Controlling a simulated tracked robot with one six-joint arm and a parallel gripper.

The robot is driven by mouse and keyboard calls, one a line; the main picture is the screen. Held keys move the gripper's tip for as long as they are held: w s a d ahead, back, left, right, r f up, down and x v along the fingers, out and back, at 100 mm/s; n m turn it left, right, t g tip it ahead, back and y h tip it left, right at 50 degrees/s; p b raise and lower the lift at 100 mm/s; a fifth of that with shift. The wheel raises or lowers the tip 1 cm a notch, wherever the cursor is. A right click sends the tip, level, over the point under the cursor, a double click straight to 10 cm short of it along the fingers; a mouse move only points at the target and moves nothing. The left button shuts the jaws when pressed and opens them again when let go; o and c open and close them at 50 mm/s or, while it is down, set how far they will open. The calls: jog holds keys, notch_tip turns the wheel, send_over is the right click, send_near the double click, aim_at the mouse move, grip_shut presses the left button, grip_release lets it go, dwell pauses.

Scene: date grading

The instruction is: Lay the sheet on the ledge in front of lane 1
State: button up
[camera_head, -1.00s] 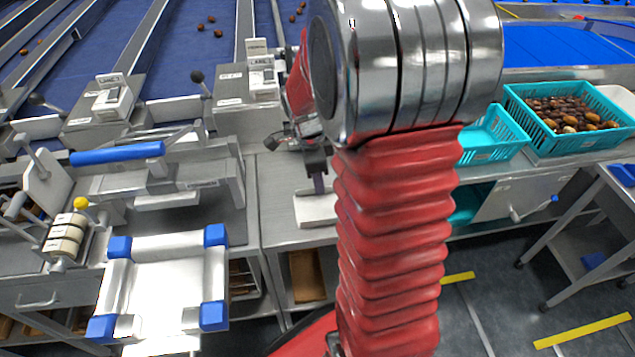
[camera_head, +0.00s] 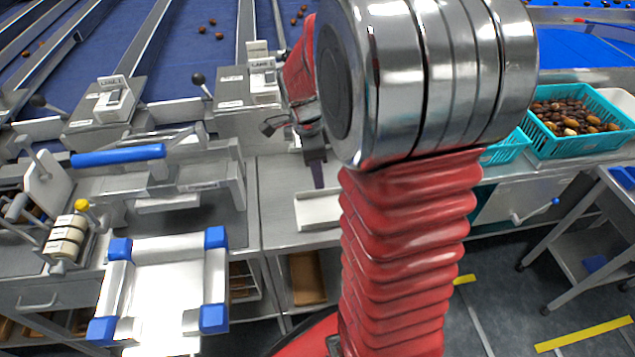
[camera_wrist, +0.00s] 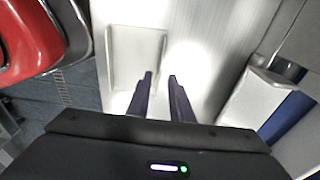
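A white rectangular piece with a slightly raised rim, which I take for the sheet (camera_head: 318,209), lies flat on the grey ledge (camera_head: 275,205). In the wrist view the sheet (camera_wrist: 136,58) lies left of and beyond my fingertips. My gripper (camera_head: 317,178) is just behind the sheet in the head view, partly hidden by my arm. In the wrist view my gripper (camera_wrist: 160,77) has its two dark fingers apart, with nothing between them.
A second lane box (camera_head: 108,100) stands to the left. A blue-handled press (camera_head: 118,155) and a white frame with blue corners (camera_head: 165,280) fill the left side. A teal crate of dates (camera_head: 570,115) is at right. Bare ledge surrounds the sheet.

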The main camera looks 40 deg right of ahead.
notch_tip(320, 180, up, 8)
jog(key=shift+w+a+f, duration=0.2)
jog(key=shift+a, duration=0.25)
dwell(0.3)
jog(key=s+a+r+n+t, duration=0.3)
jog(key=s+a+n, duration=0.3)
jog(key=n, duration=0.5)
jog(key=s+a+r+n+t+y, duration=0.1)
jog(key=s+a+r+n+t, duration=0.1)
jog(key=s+a+n, duration=0.5)
jog(key=a+n+t, duration=0.1)
jog(key=a+n, duration=0.3)
jog(key=n, duration=0.1)
jog(key=shift+a+r, duration=0.3)
jog(key=shift+r, duration=0.1)
jog(key=shift+s, duration=0.1)
